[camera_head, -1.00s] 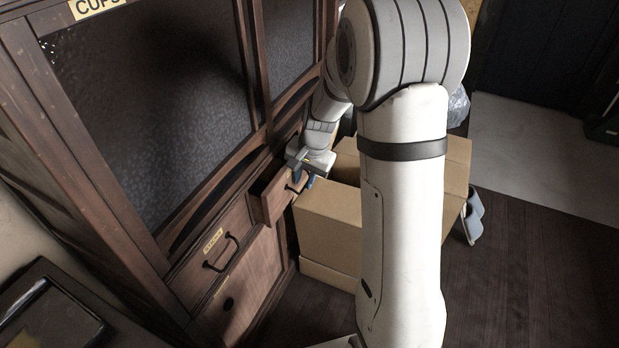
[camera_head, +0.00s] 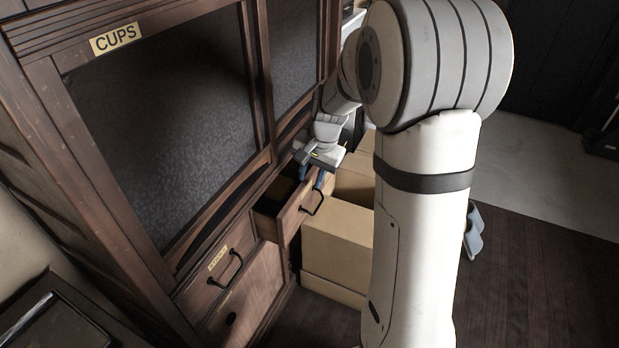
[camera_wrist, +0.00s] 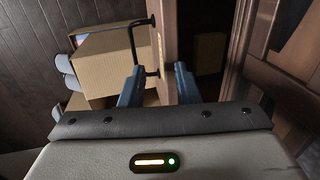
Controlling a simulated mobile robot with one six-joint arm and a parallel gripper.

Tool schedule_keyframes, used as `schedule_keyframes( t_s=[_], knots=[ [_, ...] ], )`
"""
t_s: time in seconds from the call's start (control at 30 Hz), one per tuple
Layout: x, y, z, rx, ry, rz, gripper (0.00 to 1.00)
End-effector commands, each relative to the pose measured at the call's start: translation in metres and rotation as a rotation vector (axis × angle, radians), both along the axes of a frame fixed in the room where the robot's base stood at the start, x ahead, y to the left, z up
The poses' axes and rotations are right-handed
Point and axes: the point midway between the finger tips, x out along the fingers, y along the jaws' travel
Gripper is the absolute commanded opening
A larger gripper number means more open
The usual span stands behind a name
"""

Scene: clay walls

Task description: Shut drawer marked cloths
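A dark wooden drawer (camera_head: 292,222) stands pulled out of the cabinet, with its dark inside showing. A black bar handle (camera_head: 313,203) is on its front. In the wrist view the drawer front (camera_wrist: 166,78) is seen edge-on, with its handle (camera_wrist: 133,45) on the left and a yellowish label too oblique to read. My gripper (camera_head: 316,178) is at the top of this drawer's far end. In the wrist view my gripper (camera_wrist: 158,86) has its two blue fingers apart, one on each side of the drawer front. The left finger shows a gap to it; contact on the right is unclear.
A closed drawer (camera_head: 222,268) with an unreadable label is on the near side. The cabinet's glass door above bears a CUPS label (camera_head: 117,39). Cardboard boxes (camera_head: 337,240) stand close in front of the open drawer. Slippers (camera_head: 474,232) lie on the floor at right.

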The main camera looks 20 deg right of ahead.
Motion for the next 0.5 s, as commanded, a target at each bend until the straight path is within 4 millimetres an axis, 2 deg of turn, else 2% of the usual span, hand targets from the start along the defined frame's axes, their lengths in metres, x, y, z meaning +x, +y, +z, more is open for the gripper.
schedule_keyframes(
  t_s=[0.2, 0.4, 0.5],
  knots=[
    [-0.002, -0.002, -0.002, -0.001, 0.001, -0.001, 0.29],
    [-0.030, -0.037, -0.006, -0.003, 0.003, -0.009, 0.29],
    [-0.035, -0.040, -0.008, -0.002, 0.007, -0.003, 0.29]
  ],
)
